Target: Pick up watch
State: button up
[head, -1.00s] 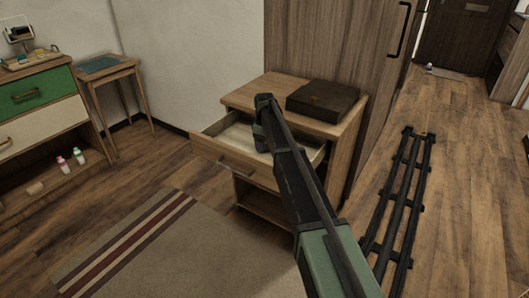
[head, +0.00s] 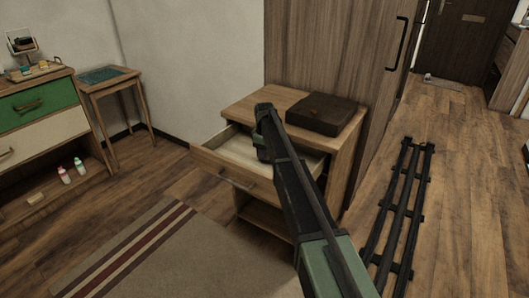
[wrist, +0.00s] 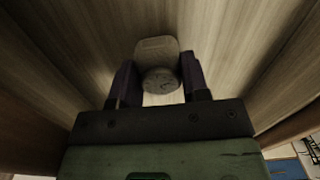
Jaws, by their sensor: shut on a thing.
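The watch (wrist: 160,82) shows in the wrist view as a small round grey face with a pale grey band or backing (wrist: 156,46) behind it. My gripper (wrist: 159,74) is shut on it, one dark finger on each side. The fingers are over the inside of the open drawer. In the head view my arm and gripper (head: 262,147) reach into the drawer (head: 235,172) of the small wooden cabinet, and the watch is hidden there. I cannot tell whether the watch touches the drawer floor.
A dark box (head: 320,115) lies on the cabinet top, close to my arm. A tall wooden wardrobe (head: 335,60) stands behind it. A striped rug (head: 170,255), a side table (head: 107,77) and a green-fronted dresser (head: 38,108) are to the left. A black rail (head: 402,215) lies on the right.

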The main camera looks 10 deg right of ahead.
notch_tip(320, 180, up, 19)
jog(key=p, duration=1.7)
jog(key=shift+f+p, duration=0.2)
jog(key=shift+p, duration=0.1)
